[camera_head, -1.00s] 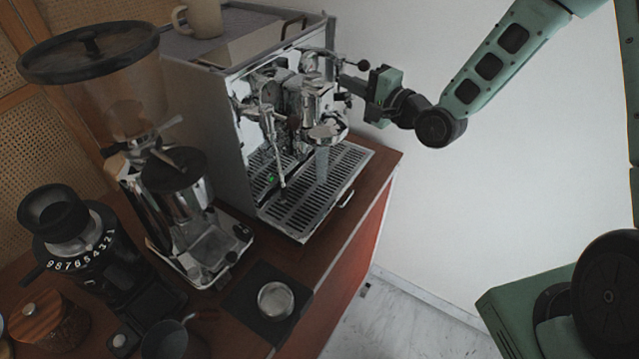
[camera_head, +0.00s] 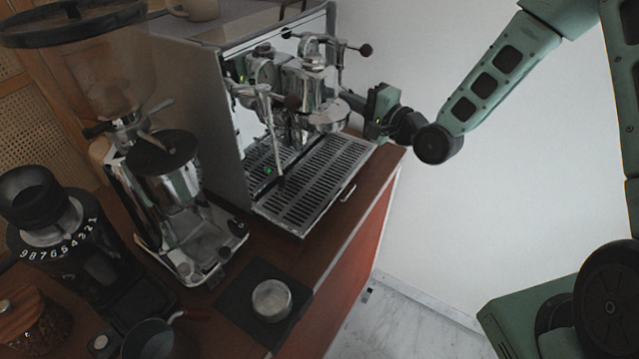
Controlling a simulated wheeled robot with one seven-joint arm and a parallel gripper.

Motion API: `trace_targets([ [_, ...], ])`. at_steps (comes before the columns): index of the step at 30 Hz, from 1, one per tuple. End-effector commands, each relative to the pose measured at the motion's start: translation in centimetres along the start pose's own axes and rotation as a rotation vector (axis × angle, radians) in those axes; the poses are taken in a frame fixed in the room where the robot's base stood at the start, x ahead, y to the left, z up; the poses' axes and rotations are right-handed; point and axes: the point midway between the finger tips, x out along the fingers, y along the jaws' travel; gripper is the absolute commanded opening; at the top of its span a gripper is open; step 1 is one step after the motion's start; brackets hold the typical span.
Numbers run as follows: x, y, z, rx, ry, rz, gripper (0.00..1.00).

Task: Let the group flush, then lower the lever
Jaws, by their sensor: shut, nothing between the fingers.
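The chrome espresso machine (camera_head: 300,195) stands on the wooden cart, with its group (camera_head: 328,118) above the drip tray (camera_head: 325,170). I see no water stream under the group. My gripper (camera_head: 347,97) is shut at the right side of the group, its fingers pointing left towards it. The fingertips are small and partly lost against the chrome, so I cannot tell whether they touch the group lever. The lever itself is not clearly distinguishable there. A black-knobbed arm (camera_head: 365,50) sticks out above my gripper.
A tall grinder (camera_head: 170,180) and a smaller black grinder (camera_head: 75,235) stand to the left. A metal tamper (camera_head: 271,299) sits on a black mat (camera_head: 235,310) in front. A cup (camera_head: 200,8) is on the machine top. Right of the cart is open floor and bare wall.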

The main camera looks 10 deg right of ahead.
Motion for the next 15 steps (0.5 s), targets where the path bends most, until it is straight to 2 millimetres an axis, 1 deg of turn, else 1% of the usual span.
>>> trace_targets([
  [1, 0.0, 0.8, 0.0, 0.001, 0.0, 0.001, 0.0],
  [6, 0.0, 2.3, 0.0, 0.001, 0.001, 0.0, 0.0],
  [7, 0.0, 1.8, 0.0, 0.0, 0.0, 0.0, 0.0],
  [12, -0.1, 1.7, 0.0, 0.0, 0.0, 0.0, 0.0],
  [14, -0.4, 1.7, -0.1, 0.001, 0.001, 0.001, 0.0],
  [15, -0.9, 1.7, -0.1, 0.001, 0.002, 0.003, 0.0],
])
